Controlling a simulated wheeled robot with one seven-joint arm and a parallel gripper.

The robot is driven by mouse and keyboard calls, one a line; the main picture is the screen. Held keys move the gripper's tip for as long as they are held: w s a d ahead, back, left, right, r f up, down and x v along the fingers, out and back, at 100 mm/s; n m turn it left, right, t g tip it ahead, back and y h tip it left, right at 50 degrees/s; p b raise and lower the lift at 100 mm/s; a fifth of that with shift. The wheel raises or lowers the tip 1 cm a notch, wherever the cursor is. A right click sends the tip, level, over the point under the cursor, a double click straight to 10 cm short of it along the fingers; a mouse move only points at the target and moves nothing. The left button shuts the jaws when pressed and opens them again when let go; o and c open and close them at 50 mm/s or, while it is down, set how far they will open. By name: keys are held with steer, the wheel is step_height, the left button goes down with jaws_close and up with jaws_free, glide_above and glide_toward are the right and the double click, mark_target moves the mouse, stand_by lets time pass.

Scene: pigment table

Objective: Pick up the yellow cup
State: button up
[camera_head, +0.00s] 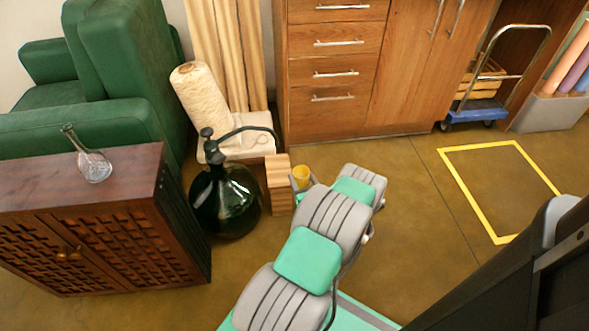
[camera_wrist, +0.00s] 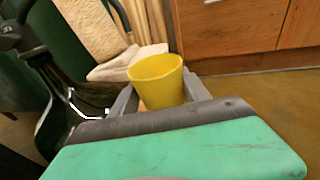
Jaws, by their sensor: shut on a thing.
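The yellow cup (camera_head: 301,174) shows beyond the end of my arm in the head view, next to a small wooden block stack. In the wrist view the yellow cup (camera_wrist: 156,78) stands upright between the two grey fingers of my gripper (camera_wrist: 160,98). The fingers are shut on its sides. The cup's lower part is hidden behind the gripper body. In the head view my gripper (camera_head: 302,182) is mostly hidden by my arm.
A dark green glass jug (camera_head: 226,203) stands close left of the wooden block stack (camera_head: 279,184). A dark cabinet (camera_head: 100,225) bears a clear flask (camera_head: 92,165). Wooden drawers (camera_head: 335,70) stand behind. The floor at right, with a yellow taped outline (camera_head: 470,192), is clear.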

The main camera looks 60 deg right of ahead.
mark_target(306, 182)
steer(key=shift+s+a, duration=0.25)
steer(key=shift+s, duration=0.55)
steer(key=shift+s+a, duration=0.2)
steer(key=shift+s, duration=0.55)
steer(key=shift+w+r, duration=0.1)
stand_by(0.8)
